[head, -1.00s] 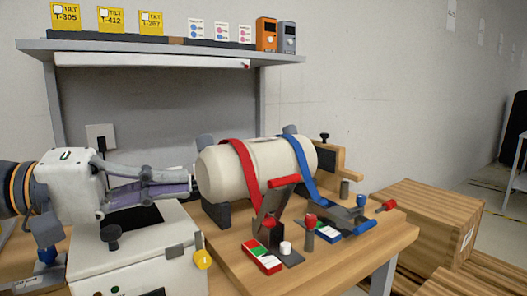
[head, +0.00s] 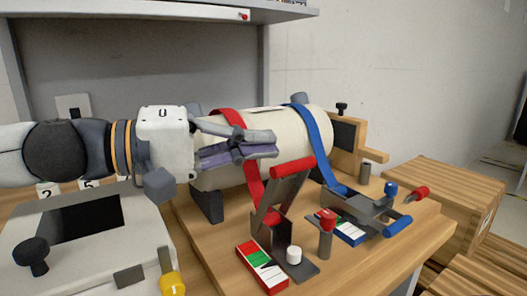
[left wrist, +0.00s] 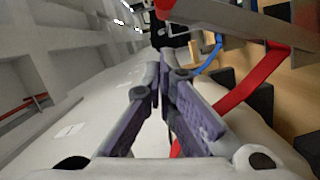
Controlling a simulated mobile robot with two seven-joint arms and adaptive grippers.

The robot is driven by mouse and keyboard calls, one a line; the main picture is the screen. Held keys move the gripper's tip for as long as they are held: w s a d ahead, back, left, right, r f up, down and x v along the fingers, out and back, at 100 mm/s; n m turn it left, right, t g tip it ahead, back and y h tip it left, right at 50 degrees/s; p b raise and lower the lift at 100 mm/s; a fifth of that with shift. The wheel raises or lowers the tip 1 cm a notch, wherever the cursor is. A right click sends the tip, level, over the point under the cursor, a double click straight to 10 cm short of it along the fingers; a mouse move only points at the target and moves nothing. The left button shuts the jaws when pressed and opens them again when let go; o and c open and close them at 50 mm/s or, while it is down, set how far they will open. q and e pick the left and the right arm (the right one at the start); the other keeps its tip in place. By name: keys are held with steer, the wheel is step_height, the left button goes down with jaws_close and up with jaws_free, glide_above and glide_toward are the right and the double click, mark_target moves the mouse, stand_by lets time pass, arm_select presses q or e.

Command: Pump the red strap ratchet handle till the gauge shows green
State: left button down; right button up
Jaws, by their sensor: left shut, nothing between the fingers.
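The red strap (head: 232,118) runs over a cream cylinder (head: 262,125) on the wooden bench. Its ratchet has a raised grey lever with a red handle (head: 293,167). The gauge (head: 262,268), a red-edged plate with green and white areas, lies in front of the ratchet; I cannot tell its reading. My left gripper (head: 275,143) is shut and empty, in front of the cylinder and, in the picture, just above and left of the red handle. In the left wrist view the red strap (left wrist: 255,82) shows right of the fingers. My right gripper is not seen.
A blue strap (head: 318,140) with its own ratchet and blue handle (head: 397,227) is to the right. A red-knobbed post (head: 327,222) and a white knob (head: 294,255) stand near the red ratchet. A grey box (head: 85,245) stands at left, wooden crates (head: 448,202) at right.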

arm_select(q)
steer(key=shift+s+d+f, duration=0.2)
steer(key=shift+s+d, duration=0.35)
steer(key=shift+s, duration=0.3)
